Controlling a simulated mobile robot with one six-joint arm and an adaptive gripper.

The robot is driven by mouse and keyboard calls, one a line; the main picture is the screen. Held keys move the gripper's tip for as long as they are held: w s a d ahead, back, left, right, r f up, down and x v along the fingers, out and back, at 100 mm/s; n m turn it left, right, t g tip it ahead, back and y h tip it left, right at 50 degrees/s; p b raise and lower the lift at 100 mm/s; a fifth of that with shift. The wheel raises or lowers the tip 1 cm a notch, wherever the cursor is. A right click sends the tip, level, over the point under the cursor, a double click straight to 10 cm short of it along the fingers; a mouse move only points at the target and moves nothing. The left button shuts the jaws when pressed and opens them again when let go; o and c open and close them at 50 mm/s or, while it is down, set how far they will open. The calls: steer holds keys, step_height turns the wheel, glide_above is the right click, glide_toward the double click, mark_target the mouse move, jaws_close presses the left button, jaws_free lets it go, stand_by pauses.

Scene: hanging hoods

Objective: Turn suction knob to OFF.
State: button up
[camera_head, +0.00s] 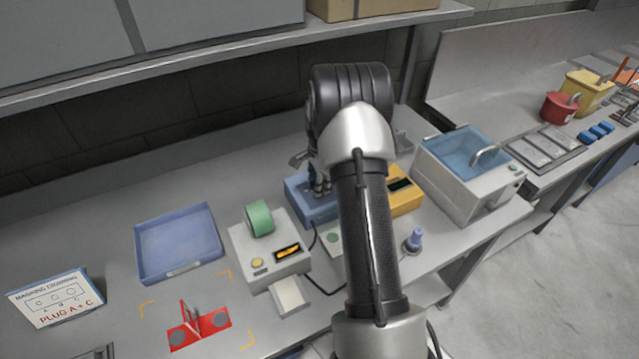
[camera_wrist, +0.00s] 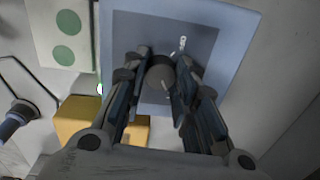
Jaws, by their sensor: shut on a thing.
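The suction knob (camera_wrist: 160,73) is a dark round knob on the dark panel of a blue box (camera_wrist: 240,22). A small pale mark (camera_wrist: 180,44) shows on the panel just above and right of the knob; I cannot read any OFF label. My gripper (camera_wrist: 162,80) has its two fingers on either side of the knob and is shut on it. In the head view my gripper (camera_head: 321,186) reaches down onto the blue box (camera_head: 297,198); my arm hides the knob and part of the box there.
A yellow box (camera_head: 404,197) stands right of the blue box. A label machine (camera_head: 243,247) with a green roll is to the left, beside a blue tray (camera_head: 150,262). A sink unit (camera_head: 455,195) is at the right. A blue-topped peg (camera_head: 414,238) stands near the front edge.

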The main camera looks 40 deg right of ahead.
steer(key=shift+n, duration=0.3)
steer(key=n+p, duration=0.1)
steer(key=n, duration=1)
steer(key=shift+n+y+p, duration=0.3)
steer(key=shift+n+p, duration=0.05)
steer(key=shift+n, duration=0.05)
steer(key=n, duration=0.6)
steer(key=shift+w, duration=0.1)
steer(key=shift+n+g, duration=0.4)
steer(key=shift+n, duration=2.3)
steer(key=o, duration=1.1)
